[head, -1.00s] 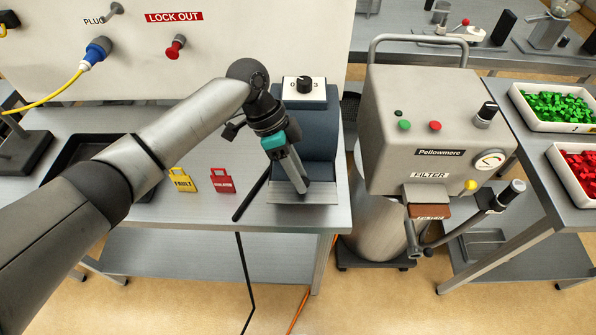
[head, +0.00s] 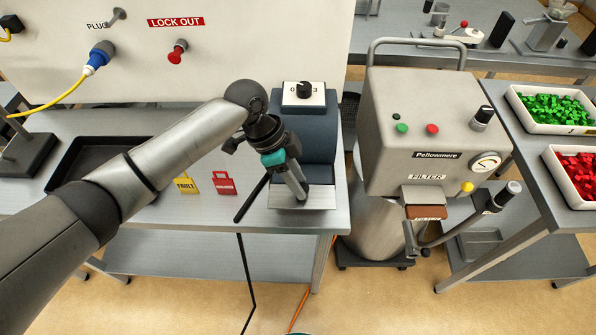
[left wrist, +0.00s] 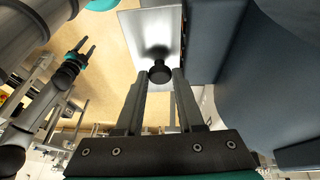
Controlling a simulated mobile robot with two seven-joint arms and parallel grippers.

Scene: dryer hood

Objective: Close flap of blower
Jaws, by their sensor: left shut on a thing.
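The blower (head: 303,122) is a blue-grey housing with a dial on top, on the bench's right end. Its flap (head: 318,200) is a bare metal plate at the front base, lying roughly flat and open. My left gripper (head: 303,199) reaches down over the flap. In the left wrist view the flap (left wrist: 131,30) carries a black knob (left wrist: 159,74), and the left fingers (left wrist: 159,82) are shut on it. They hide the knob in the head view. My right gripper (left wrist: 87,46) shows in the left wrist view with its fingers apart and empty.
A black tray (head: 75,187), a yellow lock (head: 187,186) and a red lock (head: 223,185) are left of the blower. A black rod (head: 251,200) lies close beside the flap. A grey Pellowmere machine (head: 435,120) stands to the right.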

